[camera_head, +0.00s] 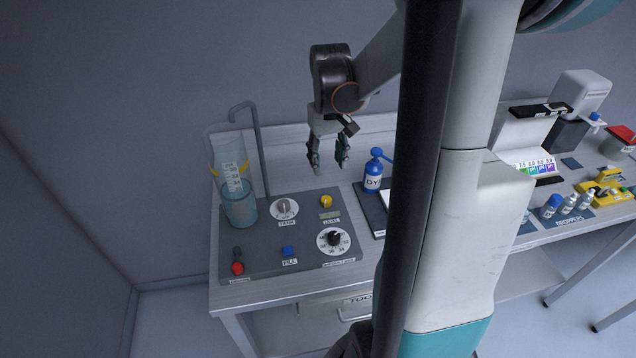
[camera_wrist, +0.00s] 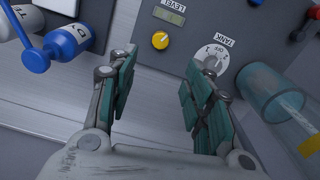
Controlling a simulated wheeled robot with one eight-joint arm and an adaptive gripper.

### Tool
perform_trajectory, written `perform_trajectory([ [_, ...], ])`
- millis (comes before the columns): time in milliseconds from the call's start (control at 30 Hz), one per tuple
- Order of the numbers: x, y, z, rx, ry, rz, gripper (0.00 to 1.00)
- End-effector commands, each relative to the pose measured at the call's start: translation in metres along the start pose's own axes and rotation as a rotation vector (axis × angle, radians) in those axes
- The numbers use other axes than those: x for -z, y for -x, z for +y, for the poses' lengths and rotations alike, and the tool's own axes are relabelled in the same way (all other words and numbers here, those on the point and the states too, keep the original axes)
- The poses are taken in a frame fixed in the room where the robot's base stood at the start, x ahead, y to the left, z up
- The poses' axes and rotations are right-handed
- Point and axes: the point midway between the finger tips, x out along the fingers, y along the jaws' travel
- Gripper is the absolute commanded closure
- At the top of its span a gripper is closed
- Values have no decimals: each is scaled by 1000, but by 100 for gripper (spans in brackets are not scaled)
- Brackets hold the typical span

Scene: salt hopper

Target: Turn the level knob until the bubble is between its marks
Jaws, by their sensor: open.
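The level knob (camera_head: 326,201) is a small yellow knob near the back of the grey panel. It also shows in the wrist view (camera_wrist: 160,40), with a white pointer line on it. The level window (camera_head: 330,215) is a small pale strip beside the LEVEL label; it shows in the wrist view (camera_wrist: 169,15) too, greenish, with the bubble too small to make out. My gripper (camera_head: 328,166) is open and empty above the back of the panel, pointing down. In the wrist view its fingers (camera_wrist: 160,85) are spread apart, with the level knob beyond them, not touched.
The panel (camera_head: 262,262) also carries a tank knob (camera_head: 284,208), a black dial (camera_head: 334,240), a blue fill button (camera_head: 288,251) and a red-knobbed lever (camera_head: 237,267). A clear cylinder (camera_head: 239,205) stands at left. A blue dye bottle (camera_head: 373,172) stands at right.

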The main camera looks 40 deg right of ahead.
Motion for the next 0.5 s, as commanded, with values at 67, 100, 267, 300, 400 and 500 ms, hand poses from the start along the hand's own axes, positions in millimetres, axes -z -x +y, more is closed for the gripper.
perform_trajectory([
  [67, 0, -6, 0, 0, 0, 1, 54],
  [100, 0, -10, 0, 0, 0, 1, 54],
  [267, 0, -35, 0, 0, 0, 2, 54],
  [300, 0, -43, 0, 0, 0, 2, 54],
  [400, 0, -63, 0, 0, 0, 2, 54],
  [500, 0, -83, 0, 0, 0, 2, 54],
])
